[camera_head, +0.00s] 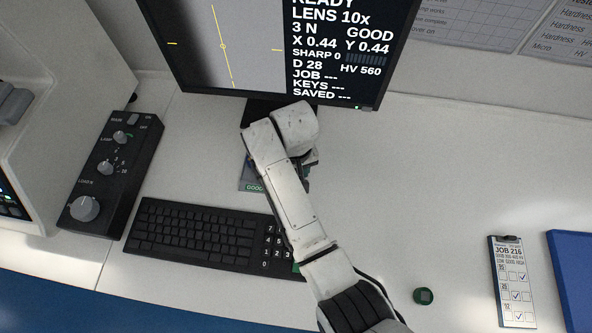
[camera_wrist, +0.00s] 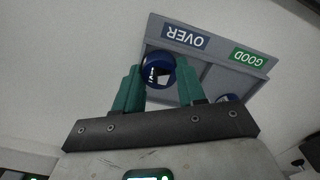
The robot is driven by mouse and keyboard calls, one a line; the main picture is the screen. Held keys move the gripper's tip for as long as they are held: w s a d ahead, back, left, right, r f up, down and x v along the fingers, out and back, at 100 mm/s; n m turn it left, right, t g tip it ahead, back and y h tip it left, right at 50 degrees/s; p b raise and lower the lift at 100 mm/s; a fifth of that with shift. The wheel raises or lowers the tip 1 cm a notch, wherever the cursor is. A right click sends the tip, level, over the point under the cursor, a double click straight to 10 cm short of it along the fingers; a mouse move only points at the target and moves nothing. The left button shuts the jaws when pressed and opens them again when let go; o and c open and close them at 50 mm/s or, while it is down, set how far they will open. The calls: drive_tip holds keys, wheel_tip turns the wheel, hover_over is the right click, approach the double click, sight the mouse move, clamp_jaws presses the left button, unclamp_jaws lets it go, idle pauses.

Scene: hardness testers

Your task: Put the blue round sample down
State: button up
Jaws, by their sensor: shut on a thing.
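The blue round sample (camera_wrist: 158,70) is held between the teal fingertips of my gripper (camera_wrist: 159,76) in the wrist view. My gripper is shut on it. Behind it is a grey sorting tray (camera_wrist: 220,50) with an OVER label and a green GOOD label. The held sample appears in front of the OVER side; its height above the tray floor is unclear. Another blue round piece (camera_wrist: 228,98) shows partly on the GOOD side, cut off by my gripper. In the head view my arm hides the sample and most of the tray (camera_head: 246,178).
A keyboard (camera_head: 200,234) and a black knob panel (camera_head: 112,170) lie left. The monitor (camera_head: 290,50) stands behind the tray. The table between is clear.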

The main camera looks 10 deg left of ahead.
drive_tip(key=shift+s+d+f, duration=0.1)
drive_tip(key=shift+s+f, duration=0.1)
drive_tip(key=shift+f, duration=0.25)
drive_tip(key=shift+s+d+f, duration=0.1)
drive_tip(key=shift+s+f, duration=0.05)
drive_tip(key=shift+f, duration=0.3)
drive_tip(key=o, duration=0.8)
drive_tip(key=shift+o, duration=1.3)
drive_tip(key=shift+r, duration=0.2)
wheel_tip(320, 180, up, 13)
drive_tip(key=p, duration=0.1)
drive_tip(key=shift+w+a+p, duration=0.2)
drive_tip(key=shift+w+p, duration=0.1)
drive_tip(key=shift+r, duration=0.1)
